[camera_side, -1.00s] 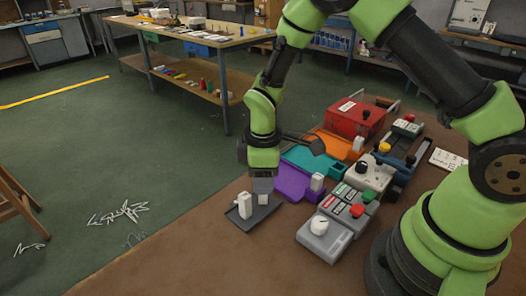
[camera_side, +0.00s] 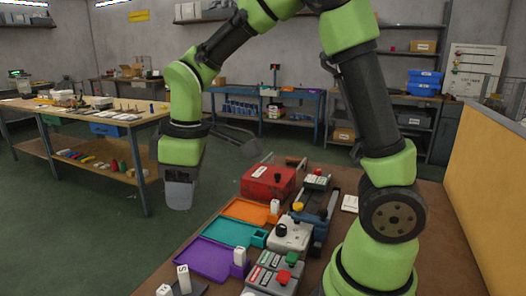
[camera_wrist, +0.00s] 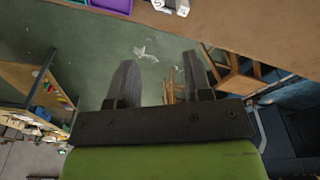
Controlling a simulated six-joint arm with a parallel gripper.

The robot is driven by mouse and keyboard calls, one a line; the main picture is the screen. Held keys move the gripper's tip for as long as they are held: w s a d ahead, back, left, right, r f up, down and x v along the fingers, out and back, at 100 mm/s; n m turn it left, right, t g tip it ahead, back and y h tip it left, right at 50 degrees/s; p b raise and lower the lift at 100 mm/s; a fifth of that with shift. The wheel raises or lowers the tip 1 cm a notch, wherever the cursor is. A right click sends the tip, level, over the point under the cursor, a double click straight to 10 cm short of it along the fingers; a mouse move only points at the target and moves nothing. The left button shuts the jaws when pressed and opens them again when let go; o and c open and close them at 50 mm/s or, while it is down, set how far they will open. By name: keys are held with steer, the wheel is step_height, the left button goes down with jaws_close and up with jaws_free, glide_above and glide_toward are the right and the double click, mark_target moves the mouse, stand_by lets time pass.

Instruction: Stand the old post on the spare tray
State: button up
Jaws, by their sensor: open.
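Two white upright posts show at the bottom left of the side view: one (camera_side: 183,278) with a dark mark, and one (camera_side: 164,290) cut by the frame edge. They stand at a dark grey tray (camera_side: 198,289), only partly in frame. I cannot tell which post is the old one. Both posts also show at the top of the wrist view, one (camera_wrist: 183,8) right of the other (camera_wrist: 158,4). My gripper (camera_side: 178,206) is raised well above and apart from them. In the wrist view its two fingers (camera_wrist: 160,70) are spread with nothing between them.
A purple tray (camera_side: 205,262) with a white post (camera_side: 239,256), a teal tray (camera_side: 228,232) and an orange tray (camera_side: 246,210) lie to the right. The air around my gripper is clear.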

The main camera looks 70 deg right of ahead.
steer(key=s+r+m+t, duration=0.2)
steer(key=s+r+m, duration=0.2)
steer(key=s, duration=0.3)
steer(key=s+r+m+t+y, duration=0.1)
steer(key=s+r+m+t, duration=0.2)
steer(key=s+m, duration=0.3)
steer(key=shift+s+d+r+t, duration=0.3)
steer(key=shift+s+d+r, duration=0.15)
steer(key=shift+s+r, duration=0.45)
